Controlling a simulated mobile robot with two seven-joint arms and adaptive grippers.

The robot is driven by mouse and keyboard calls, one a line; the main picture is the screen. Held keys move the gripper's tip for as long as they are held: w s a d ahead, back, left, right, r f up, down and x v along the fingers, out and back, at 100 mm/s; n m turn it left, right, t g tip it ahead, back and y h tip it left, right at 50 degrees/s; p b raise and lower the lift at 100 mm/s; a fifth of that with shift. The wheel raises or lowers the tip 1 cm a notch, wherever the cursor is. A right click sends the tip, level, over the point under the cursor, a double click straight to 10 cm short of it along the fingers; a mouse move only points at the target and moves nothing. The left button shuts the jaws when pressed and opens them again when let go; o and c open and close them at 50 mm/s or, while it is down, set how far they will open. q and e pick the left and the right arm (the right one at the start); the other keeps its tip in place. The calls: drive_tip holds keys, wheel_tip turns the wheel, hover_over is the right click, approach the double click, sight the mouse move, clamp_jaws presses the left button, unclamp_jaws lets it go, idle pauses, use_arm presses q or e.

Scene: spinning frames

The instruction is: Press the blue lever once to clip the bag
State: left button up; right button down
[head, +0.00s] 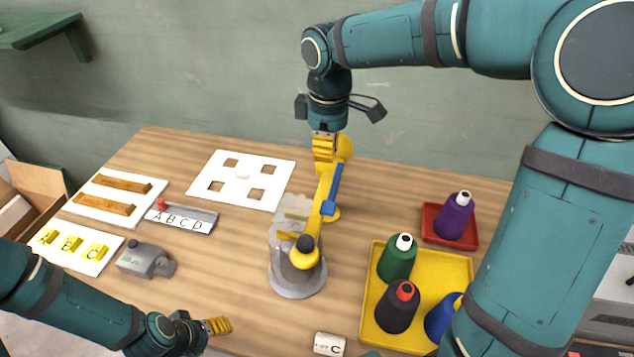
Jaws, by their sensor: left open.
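The blue lever (332,188) lies along the yellow arm of a device with a round grey base (298,284). The device has a dark knob (305,244) at its near end. A see-through grey piece (290,212) stands at its left side; I cannot tell whether this is the bag. My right gripper (323,150) points down from above, just behind the lever's far end, by the yellow post. Whether it touches anything is unclear, and so is its opening. My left gripper (218,326) is open at the front left, away from the device.
A yellow tray (448,262) with several spools and a red tray (470,238) with a purple spool (455,216) stand right. A white board (241,179) with square holes lies behind.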

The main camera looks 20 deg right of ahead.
sight(325, 205)
use_arm(q)
drive_tip(key=shift+w, duration=0.1)
drive_tip(key=shift+s, duration=0.2)
use_arm(e)
drive_tip(key=shift+s, duration=0.15)
use_arm(q)
drive_tip(key=shift+w+f+b, duration=0.1)
drive_tip(key=shift+f+b, duration=0.5)
drive_tip(key=shift+f, duration=0.05)
use_arm(e)
wheel_tip(325, 205, down, 14)
drive_tip(key=shift+f, duration=0.1)
use_arm(q)
wheel_tip(325, 205, down, 2)
drive_tip(key=shift+d+f+b, duration=0.1)
drive_tip(key=shift+f+b, duration=0.15)
drive_tip(key=shift+b, duration=0.9)
use_arm(e)
drive_tip(key=f, duration=0.3)
drive_tip(key=shift+s+a, duration=0.2)
drive_tip(key=shift+a, duration=0.05)
use_arm(q)
drive_tip(key=shift+r, duration=0.1)
